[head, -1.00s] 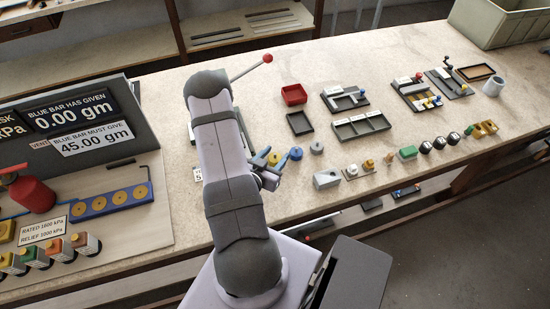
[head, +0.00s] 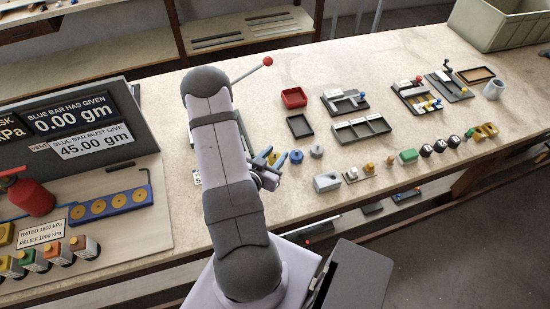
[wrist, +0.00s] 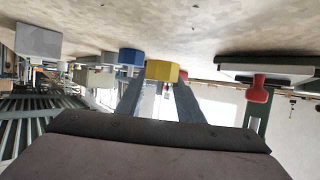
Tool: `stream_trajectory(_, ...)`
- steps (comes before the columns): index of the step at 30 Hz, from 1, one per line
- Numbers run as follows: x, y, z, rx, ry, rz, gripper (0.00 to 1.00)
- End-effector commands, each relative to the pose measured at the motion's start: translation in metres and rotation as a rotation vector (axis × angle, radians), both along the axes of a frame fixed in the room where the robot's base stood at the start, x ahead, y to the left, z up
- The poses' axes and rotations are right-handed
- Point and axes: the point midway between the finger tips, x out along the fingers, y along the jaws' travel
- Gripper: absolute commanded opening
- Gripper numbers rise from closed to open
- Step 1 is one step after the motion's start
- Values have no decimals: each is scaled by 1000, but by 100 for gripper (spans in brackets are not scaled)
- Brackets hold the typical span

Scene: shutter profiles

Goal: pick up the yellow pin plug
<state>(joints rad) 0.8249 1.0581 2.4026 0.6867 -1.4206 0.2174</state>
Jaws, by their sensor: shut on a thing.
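The yellow pin plug (wrist: 162,71) shows in the wrist view as a yellow hexagonal head between the ends of my fingers. My gripper (wrist: 160,88) is shut on it. In the head view my gripper (head: 268,158) is just right of my arm, low over the front part of the bench, with its blue-grey fingers pointing up and to the right. I cannot make out the plug there. The lower part of the plug is mostly hidden in the wrist view, and I cannot tell whether it touches the bench.
A blue round piece (head: 296,156) and a grey one (head: 316,151) stand close right of my gripper. A grey block (head: 327,182) and a row of small knobs run rightward. A red tray (head: 293,98) and a dark tray (head: 300,126) lie farther back.

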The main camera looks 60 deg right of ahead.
Motion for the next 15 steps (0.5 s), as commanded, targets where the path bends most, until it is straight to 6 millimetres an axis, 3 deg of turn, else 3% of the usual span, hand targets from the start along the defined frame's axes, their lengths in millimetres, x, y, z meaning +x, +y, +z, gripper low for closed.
stream_trajectory(15,0,0,55,-2,-2,-1,11)
